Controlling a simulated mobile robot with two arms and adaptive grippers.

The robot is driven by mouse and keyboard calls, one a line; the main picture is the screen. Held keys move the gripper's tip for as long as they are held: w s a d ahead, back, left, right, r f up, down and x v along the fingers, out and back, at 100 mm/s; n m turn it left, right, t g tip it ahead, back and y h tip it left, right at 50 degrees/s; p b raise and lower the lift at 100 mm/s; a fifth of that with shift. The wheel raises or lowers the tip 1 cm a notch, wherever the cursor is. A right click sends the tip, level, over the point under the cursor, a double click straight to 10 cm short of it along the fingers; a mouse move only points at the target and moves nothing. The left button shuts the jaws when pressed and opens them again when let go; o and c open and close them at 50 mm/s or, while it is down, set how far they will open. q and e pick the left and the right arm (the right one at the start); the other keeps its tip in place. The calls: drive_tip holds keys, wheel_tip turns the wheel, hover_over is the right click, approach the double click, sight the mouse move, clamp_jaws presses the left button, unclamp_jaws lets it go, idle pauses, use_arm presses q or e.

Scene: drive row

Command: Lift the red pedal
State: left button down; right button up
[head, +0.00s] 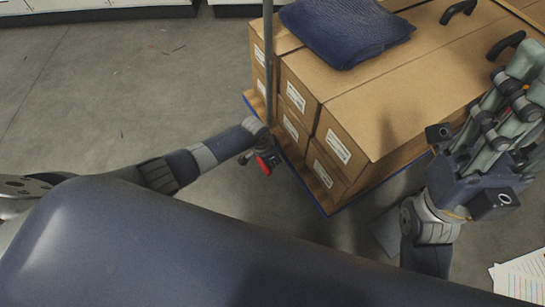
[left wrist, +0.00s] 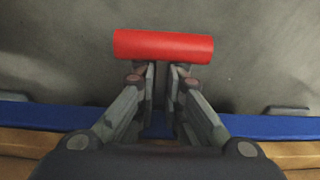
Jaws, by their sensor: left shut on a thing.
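The red pedal (head: 264,164) shows in the head view at the near edge of the loaded platform, close to the foot of a grey upright pole. In the left wrist view the pedal (left wrist: 163,46) is a red cylinder lying crosswise at the fingertips. My left gripper (left wrist: 163,70) is shut on the pedal, its fingers close together at the middle of the cylinder. In the head view my left gripper (head: 256,156) is small and partly hidden. My right gripper (head: 518,100) is raised at the right, over the boxes in the picture; its fingertips are unclear.
Brown cardboard boxes (head: 390,95) with white labels stand on a platform with a blue edge (head: 310,195). A dark blue bag-like thing (head: 345,28) lies on top. Grey floor (head: 100,90) is open at the left. White papers (head: 520,277) lie at the lower right.

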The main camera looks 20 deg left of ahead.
use_arm(q)
drive_tip(key=shift+s+a+f, duration=0.1)
idle(0.3)
unclamp_jaws()
idle(0.4)
drive_tip(key=shift+r, duration=0.2)
drive_tip(key=shift+r, duration=0.2)
drive_tip(key=v, duration=1.1)
drive_tip(key=shift+w+d+r, duration=0.25)
drive_tip(key=shift+s+f, duration=0.1)
